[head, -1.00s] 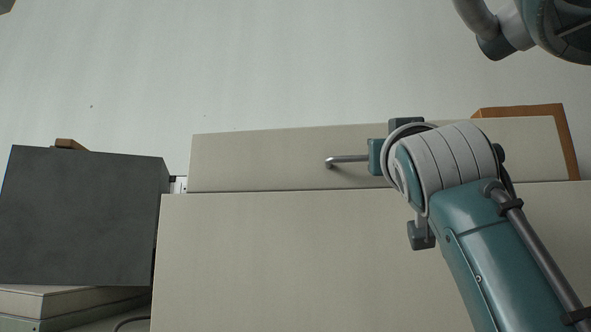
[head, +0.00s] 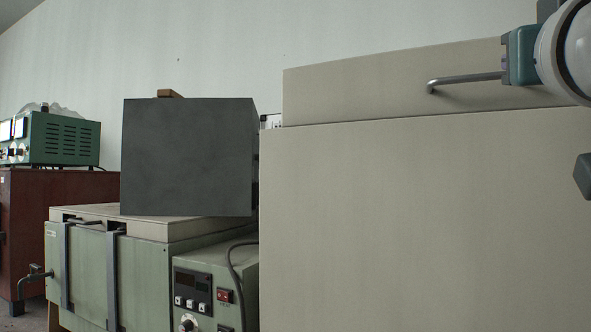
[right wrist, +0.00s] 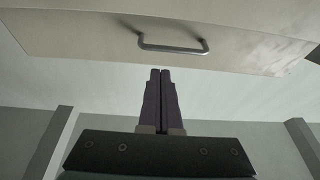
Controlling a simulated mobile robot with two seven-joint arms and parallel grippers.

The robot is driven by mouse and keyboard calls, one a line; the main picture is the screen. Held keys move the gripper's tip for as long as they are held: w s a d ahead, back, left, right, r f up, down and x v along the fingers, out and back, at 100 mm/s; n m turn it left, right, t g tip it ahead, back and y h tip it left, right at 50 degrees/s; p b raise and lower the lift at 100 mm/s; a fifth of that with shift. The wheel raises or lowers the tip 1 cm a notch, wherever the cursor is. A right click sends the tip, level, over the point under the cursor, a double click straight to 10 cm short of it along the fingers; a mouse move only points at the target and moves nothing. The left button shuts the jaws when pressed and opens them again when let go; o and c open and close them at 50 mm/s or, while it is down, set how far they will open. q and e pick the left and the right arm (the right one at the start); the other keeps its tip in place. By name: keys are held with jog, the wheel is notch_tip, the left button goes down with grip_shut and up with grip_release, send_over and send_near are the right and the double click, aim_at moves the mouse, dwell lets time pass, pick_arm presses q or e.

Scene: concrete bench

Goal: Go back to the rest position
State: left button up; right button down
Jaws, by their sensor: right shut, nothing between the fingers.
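My right gripper (right wrist: 160,72) shows in the right wrist view with its two dark fingers pressed together and nothing between them. Beyond the fingertips is a metal U-shaped handle (right wrist: 172,48) on a cream panel (right wrist: 90,35); the fingers appear apart from it. In the head view, part of my right arm is at the upper right edge and hides one end of the handle (head: 465,80). The fingertips cannot be made out there. My left gripper is in neither view.
A large cream front (head: 420,210) fills the right of the head view, below the panel with the handle. Left of it, a dark grey box (head: 190,155) sits on a green-grey appliance (head: 140,265). A green instrument (head: 62,138) stands on a red-brown cabinet (head: 75,200) farther left.

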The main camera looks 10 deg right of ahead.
jog(key=s+a+f+n+g+y+p, duration=0.2)
jog(key=f+n+g+y, duration=0.15)
jog(key=f, duration=0.85)
jog(key=s+a+f+n+g+y+p, duration=0.2)
jog(key=f+g+y, duration=0.15)
jog(key=f, duration=0.75)
jog(key=s+a+f+n+g+y+p, duration=0.1)
jog(key=s+a+f+g+y, duration=0.1)
jog(key=s+f+g, duration=0.35)
jog(key=s+a+f+n+g+y+p, duration=0.1)
jog(key=s+a+f+g+y, duration=0.1)
jog(key=s+f, duration=0.65)
jog(key=s+r+p, duration=0.2)
jog(key=r+p, duration=1.7)
jog(key=s+r+p, duration=0.2)
jog(key=r+p, duration=1.7)
jog(key=shift+s+r+g, duration=0.2)
jog(key=shift+r+g, duration=0.1)
jog(key=shift+g, duration=0.05)
jog(key=shift+a, duration=0.1)
